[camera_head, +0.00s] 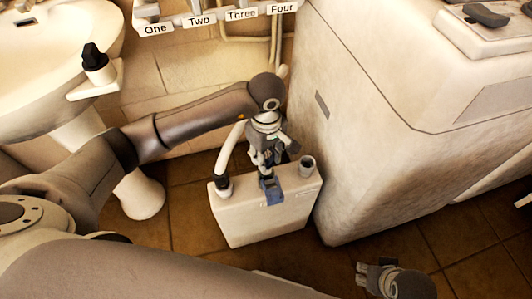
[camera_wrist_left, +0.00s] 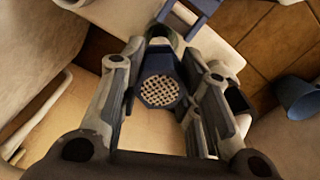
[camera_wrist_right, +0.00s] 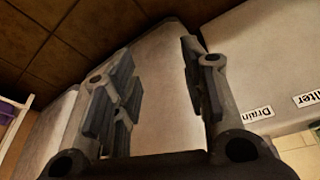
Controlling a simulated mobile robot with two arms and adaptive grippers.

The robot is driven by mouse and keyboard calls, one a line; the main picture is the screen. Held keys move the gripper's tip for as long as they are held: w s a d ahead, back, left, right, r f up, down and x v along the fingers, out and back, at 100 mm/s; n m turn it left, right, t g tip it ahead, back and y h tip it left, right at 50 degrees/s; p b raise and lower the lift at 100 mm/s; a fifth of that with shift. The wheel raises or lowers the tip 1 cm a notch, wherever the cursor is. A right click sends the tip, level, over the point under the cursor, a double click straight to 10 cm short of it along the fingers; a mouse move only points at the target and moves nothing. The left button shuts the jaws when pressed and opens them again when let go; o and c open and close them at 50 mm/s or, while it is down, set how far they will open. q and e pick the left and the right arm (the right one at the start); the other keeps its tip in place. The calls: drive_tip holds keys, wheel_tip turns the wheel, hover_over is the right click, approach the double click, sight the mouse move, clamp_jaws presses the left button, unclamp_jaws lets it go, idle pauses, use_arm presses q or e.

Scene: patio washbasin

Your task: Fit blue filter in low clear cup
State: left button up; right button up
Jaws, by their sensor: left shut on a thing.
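A dark blue filter (camera_wrist_left: 160,90) with a pale mesh face is between the fingers of my left gripper (camera_wrist_left: 160,70), which is shut on it. In the head view my left gripper (camera_head: 265,165) is just above the white tank (camera_head: 262,220), and the filter is mostly hidden there. A pale rounded rim (camera_wrist_left: 165,38) shows just beyond the filter in the left wrist view. I cannot tell whether this is the low clear cup or whether the filter touches it. My right gripper (camera_wrist_right: 158,60) is open and empty; it also shows low in the head view (camera_head: 366,279).
A large pale cabinet (camera_head: 390,120) stands close on the right. A blue container (camera_wrist_left: 300,97) shows in the left wrist view.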

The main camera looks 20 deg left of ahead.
use_arm(q)
wheel_tip(320, 180, down, 2)
drive_tip(key=shift+f+b, duration=0.15)
drive_tip(key=shift+b, duration=0.5)
drive_tip(key=shift+f+b, duration=0.35)
drive_tip(key=shift+f, duration=0.35)
use_arm(e)
drive_tip(key=shift+v, duration=2.6)
use_arm(q)
drive_tip(key=shift+b, duration=0.35)
use_arm(e)
drive_tip(key=shift+d+f, duration=0.1)
drive_tip(key=shift+f, duration=0.25)
use_arm(q)
drive_tip(key=shift+f, duration=0.2)
use_arm(e)
drive_tip(key=shift+w+t, duration=0.6)
drive_tip(key=shift+w, duration=0.1)
drive_tip(key=shift+s, duration=0.15)
use_arm(q)
drive_tip(key=shift+r, duration=0.85)
use_arm(e)
drive_tip(key=shift+s+r+g, duration=0.3)
drive_tip(key=shift+s+g, duration=0.1)
drive_tip(key=shift+s, duration=0.15)
drive_tip(key=shift+f, duration=0.25)
